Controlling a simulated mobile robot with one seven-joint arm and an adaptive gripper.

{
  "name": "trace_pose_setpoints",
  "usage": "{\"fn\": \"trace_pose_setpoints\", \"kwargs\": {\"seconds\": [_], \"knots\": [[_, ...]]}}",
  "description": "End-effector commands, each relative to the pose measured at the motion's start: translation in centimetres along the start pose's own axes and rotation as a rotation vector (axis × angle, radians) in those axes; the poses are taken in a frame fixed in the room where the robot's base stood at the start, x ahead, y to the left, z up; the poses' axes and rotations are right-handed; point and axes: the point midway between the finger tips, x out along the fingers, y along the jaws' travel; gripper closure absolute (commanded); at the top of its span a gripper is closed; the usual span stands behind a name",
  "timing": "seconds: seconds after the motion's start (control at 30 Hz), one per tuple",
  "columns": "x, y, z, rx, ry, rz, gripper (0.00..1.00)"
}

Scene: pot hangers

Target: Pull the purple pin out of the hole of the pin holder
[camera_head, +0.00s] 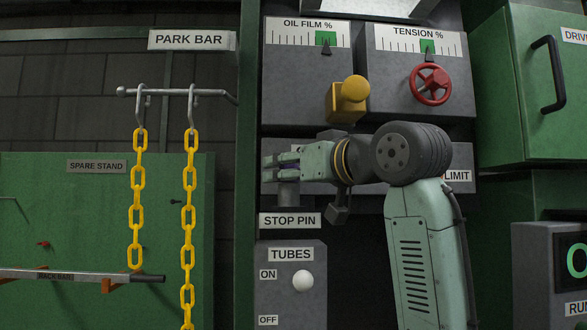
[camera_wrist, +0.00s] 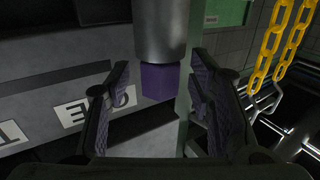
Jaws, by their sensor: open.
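The purple pin (camera_wrist: 158,82) shows in the wrist view as a short block at the end of the grey cylindrical pin holder (camera_wrist: 161,30). The rest of the pin is hidden inside the holder. My gripper (camera_wrist: 160,76) is open, with one finger on each side of the pin and a visible gap on both sides. In the head view my gripper (camera_head: 268,163) points left, just above the grey holder (camera_head: 288,193) over the STOP PIN label (camera_head: 290,220). The pin is hard to tell from the fingers there.
Yellow chains (camera_head: 187,220) hang from the park bar (camera_head: 175,92) at left. A yellow knob (camera_head: 354,88) and a red handwheel (camera_head: 431,84) stick out above my arm. The TUBES panel (camera_head: 290,285), with a white knob (camera_head: 303,281), is below.

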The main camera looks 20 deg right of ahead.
Motion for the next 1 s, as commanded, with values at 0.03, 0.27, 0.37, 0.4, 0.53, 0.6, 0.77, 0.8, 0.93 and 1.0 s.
{"fn": "trace_pose_setpoints", "kwargs": {"seconds": [0.03, 0.27, 0.37, 0.4, 0.53, 0.6, 0.77, 0.8, 0.93, 1.0], "knots": [[-0.01, -0.01, 0.00, 0.000, 0.000, 0.000, 0.52], [-0.03, -0.02, -0.01, 0.000, 0.000, 0.000, 0.67], [-0.03, -0.02, -0.01, 0.000, 0.000, 0.000, 0.74], [-0.03, -0.02, -0.01, 0.000, 0.000, 0.000, 0.76], [-0.04, -0.02, -0.01, 0.000, 0.000, 0.000, 0.85], [-0.04, -0.02, -0.01, 0.000, 0.000, 0.000, 0.90], [-0.04, -0.02, -0.01, 0.000, 0.000, 0.000, 1.00], [-0.04, -0.02, -0.01, 0.000, 0.000, 0.000, 1.00], [-0.04, -0.02, -0.02, 0.000, 0.000, 0.000, 0.84], [-0.04, -0.02, -0.02, 0.000, 0.000, 0.000, 0.88]]}}
